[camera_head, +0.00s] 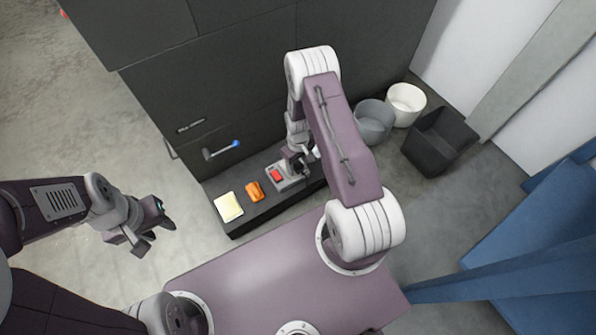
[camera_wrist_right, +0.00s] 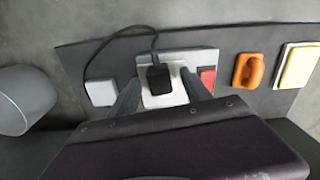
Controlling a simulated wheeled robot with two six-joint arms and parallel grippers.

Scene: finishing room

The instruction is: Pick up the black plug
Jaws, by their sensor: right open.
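The black plug (camera_wrist_right: 159,78) with its dark cable (camera_wrist_right: 130,32) sits on a white socket block (camera_wrist_right: 165,98) on a grey plate (camera_wrist_right: 205,55) in the right wrist view. My right gripper (camera_wrist_right: 161,82) is open, with one finger on each side of the plug and socket block; I cannot tell if either finger touches. In the head view the right gripper (camera_head: 297,162) is low over the grey plate and hides the plug. My left gripper (camera_head: 152,234) looks open and empty, above the floor at left, far from the plug.
A red switch (camera_wrist_right: 207,78) is right beside the right finger. An orange object (camera_head: 254,191) and a yellow-topped pad (camera_head: 229,207) lie along the dark ledge (camera_head: 240,226). Bins (camera_head: 440,138) stand at right.

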